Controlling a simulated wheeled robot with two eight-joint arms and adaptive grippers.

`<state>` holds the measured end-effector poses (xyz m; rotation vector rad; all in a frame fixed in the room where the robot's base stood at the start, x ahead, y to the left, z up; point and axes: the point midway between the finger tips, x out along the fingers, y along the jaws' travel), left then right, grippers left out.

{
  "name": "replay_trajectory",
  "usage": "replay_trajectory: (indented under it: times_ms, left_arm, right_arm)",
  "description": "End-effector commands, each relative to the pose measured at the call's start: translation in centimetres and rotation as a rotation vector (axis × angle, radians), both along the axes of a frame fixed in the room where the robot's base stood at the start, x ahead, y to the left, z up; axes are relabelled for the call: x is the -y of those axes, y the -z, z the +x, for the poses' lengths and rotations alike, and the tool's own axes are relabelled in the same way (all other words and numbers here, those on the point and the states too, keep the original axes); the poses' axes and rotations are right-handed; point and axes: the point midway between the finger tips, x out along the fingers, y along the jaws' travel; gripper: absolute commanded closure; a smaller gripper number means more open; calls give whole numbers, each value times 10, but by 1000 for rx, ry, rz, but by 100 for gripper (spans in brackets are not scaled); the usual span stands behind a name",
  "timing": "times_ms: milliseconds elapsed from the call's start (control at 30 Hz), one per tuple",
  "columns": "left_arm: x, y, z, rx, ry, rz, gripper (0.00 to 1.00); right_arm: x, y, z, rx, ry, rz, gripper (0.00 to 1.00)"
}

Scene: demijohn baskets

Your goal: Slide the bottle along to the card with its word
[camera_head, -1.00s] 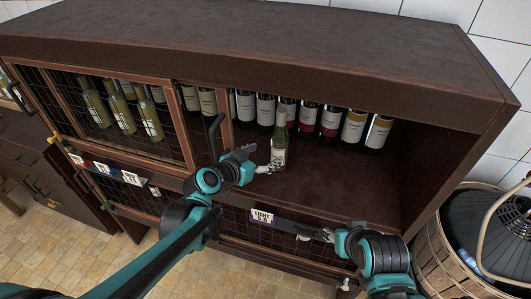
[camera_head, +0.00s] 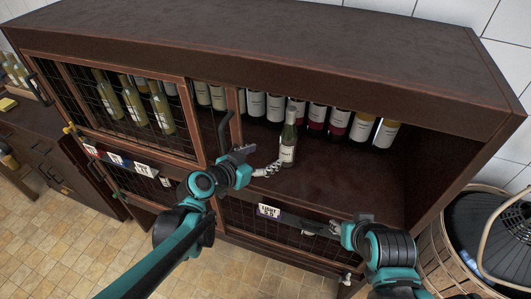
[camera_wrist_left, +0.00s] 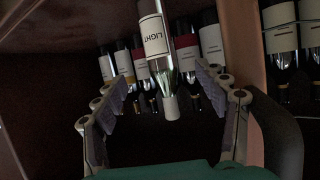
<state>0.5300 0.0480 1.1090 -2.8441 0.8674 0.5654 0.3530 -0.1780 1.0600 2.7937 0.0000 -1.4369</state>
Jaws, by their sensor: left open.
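A green bottle (camera_head: 288,141) with a white label stands upright on the open shelf, in front of a row of bottles. In the left wrist view, which shows it upside down, the bottle's label (camera_wrist_left: 155,37) reads LIGHT. My left gripper (camera_head: 270,169) is open at the near left of the bottle. In the left wrist view the bottle appears between its spread fingers (camera_wrist_left: 163,85); contact cannot be told. A white card (camera_head: 269,211) reading LIGHT is on the front edge below the shelf. My right gripper (camera_head: 337,228) is near that edge, right of the card; its jaws are unclear.
Several bottles stand along the back of the shelf (camera_head: 335,185), whose right part is bare. A wire-mesh door (camera_head: 135,105) with a dark handle (camera_head: 222,132) covers the left side. More cards (camera_head: 116,159) line the left edge. A basketed demijohn (camera_head: 490,235) stands at right.

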Motion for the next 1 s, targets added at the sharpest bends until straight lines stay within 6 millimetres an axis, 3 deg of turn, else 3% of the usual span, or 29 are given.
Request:
replay_trajectory:
  times_ms: [600, 1000]
  left_arm:
    - [-6, -4, -8, 0, -1, 0, 27]
    - [-21, -9, -30, 0, -2, 0, 27]
  right_arm:
    - [0, -6, 0, 0, 0, 0, 58]
    - [0, -18, 0, 0, 0, 0, 58]
